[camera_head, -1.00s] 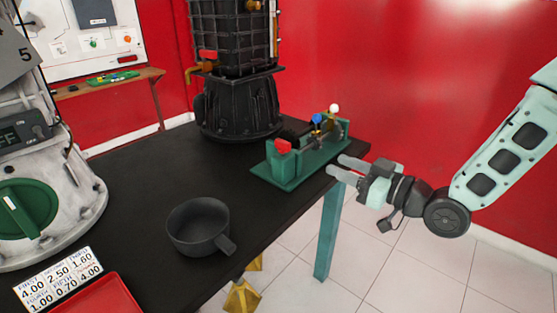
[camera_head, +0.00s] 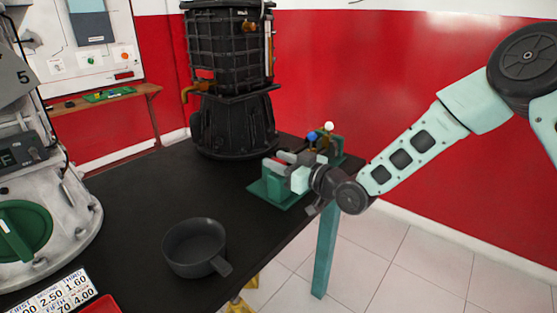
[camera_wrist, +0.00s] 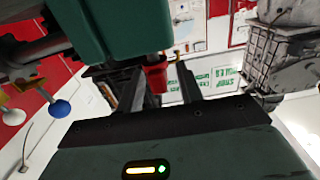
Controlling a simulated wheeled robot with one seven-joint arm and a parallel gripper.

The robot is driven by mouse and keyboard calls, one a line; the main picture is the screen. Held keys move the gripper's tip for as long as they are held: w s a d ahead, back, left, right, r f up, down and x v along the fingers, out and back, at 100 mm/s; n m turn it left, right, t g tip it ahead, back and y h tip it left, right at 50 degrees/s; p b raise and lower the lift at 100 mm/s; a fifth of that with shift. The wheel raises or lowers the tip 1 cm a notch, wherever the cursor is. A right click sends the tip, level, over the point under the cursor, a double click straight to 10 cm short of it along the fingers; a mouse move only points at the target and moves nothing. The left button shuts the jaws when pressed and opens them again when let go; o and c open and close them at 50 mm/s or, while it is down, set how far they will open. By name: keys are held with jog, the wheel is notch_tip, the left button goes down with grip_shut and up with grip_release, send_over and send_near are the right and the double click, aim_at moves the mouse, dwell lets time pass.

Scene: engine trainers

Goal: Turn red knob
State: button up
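The red knob (camera_head: 272,163) is at the near left end of the green fixture (camera_head: 268,193) on the black table, mostly hidden by my gripper (camera_head: 284,159) in the head view. My gripper reaches in from the right at the knob. In the wrist view, the red knob (camera_wrist: 155,78) shows between the two spread fingers (camera_wrist: 164,86) of my gripper, near their tips. Whether a finger touches it cannot be told. The fixture's green body (camera_wrist: 120,25) fills the upper part of the wrist view.
A blue knob (camera_head: 312,136) and a white knob (camera_head: 328,127) stand farther along the fixture. A black caged machine (camera_head: 232,120) stands behind it. A dark pan (camera_head: 194,245) lies front left. A grey machine with a green dial (camera_head: 22,230) stands at the left edge.

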jog(key=shift+w+a, duration=0.2)
grip_shut()
